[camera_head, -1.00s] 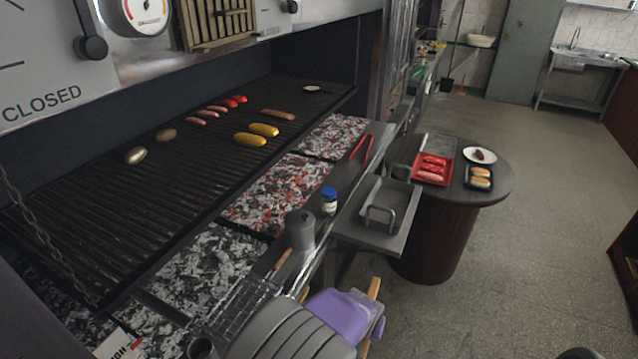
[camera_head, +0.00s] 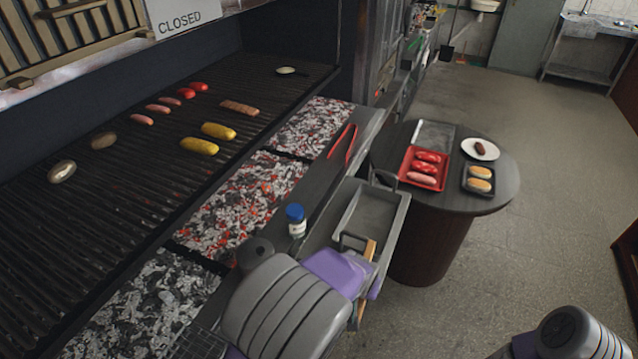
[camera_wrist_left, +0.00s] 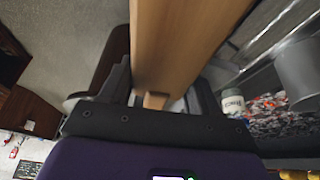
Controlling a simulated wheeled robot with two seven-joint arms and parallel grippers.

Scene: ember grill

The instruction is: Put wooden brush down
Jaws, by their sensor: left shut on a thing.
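My left gripper (camera_head: 362,278) comes in at the bottom middle, with its purple part beside the near end of the grey tray. It is shut on the wooden brush (camera_head: 368,250); pieces of light wood show above and below the jaws. In the left wrist view the brush's broad wooden body (camera_wrist_left: 185,40) stands out between the two dark fingers (camera_wrist_left: 160,95). Its far end and any bristles are hidden. My right arm shows at the bottom right, but its jaws are out of the picture.
The grey metal tray (camera_head: 398,217) sits beside the grill ledge, with a blue-capped bottle (camera_head: 296,221) and red tongs (camera_head: 342,144) nearby. A round table (camera_head: 495,200) holds a red tray (camera_head: 405,165) and plates. The grill grate (camera_head: 105,215) and glowing coals (camera_head: 320,125) lie left.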

